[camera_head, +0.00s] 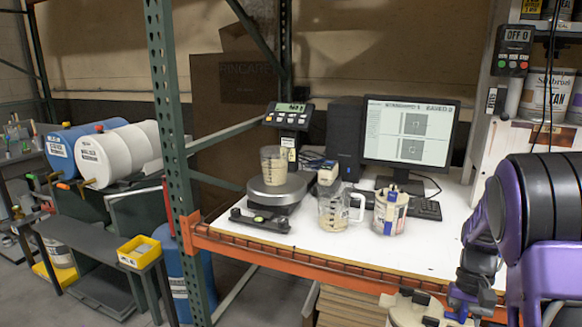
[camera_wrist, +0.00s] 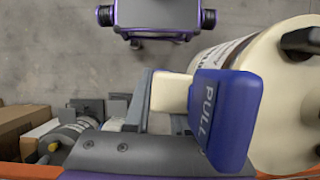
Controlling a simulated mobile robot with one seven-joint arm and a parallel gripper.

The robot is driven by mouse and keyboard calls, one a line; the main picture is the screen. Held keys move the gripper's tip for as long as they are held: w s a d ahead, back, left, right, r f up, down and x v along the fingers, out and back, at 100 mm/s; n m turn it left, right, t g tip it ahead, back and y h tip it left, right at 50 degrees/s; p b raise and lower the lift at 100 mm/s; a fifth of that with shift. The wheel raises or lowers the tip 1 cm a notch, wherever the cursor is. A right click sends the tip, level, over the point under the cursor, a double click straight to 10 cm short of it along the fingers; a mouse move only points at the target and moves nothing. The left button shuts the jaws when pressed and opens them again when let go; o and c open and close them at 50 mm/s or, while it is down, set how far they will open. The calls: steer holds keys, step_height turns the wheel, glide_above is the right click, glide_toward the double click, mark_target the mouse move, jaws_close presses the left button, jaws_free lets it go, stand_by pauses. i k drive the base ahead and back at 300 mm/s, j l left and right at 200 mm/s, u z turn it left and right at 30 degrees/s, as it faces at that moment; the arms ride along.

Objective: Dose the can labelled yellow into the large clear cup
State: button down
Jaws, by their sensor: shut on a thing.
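A cream can (camera_head: 415,310) with dark knobs on top shows at the lower edge of the head view, in front of the orange beam. My gripper (camera_head: 458,300) is beside it and shut on it. In the wrist view the can (camera_wrist: 262,85) fills the right side, with a blue lever marked PULL (camera_wrist: 222,115) close to the camera. Its label is too oblique to read. A clear cup (camera_head: 273,165) with beige contents stands on the scale (camera_head: 278,190). A larger clear jug (camera_head: 335,210) with a handle and some beige contents stands on the table to its right.
A monitor (camera_head: 408,132), keyboard (camera_head: 424,208) and black computer tower (camera_head: 344,138) stand behind. A green post (camera_head: 165,110) and orange beam (camera_head: 290,258) border the white table; its front strip is mostly clear.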

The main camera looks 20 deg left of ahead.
mark_target(274, 159)
steer(key=j+z, duration=0.35)
steer(key=j, duration=1.9)
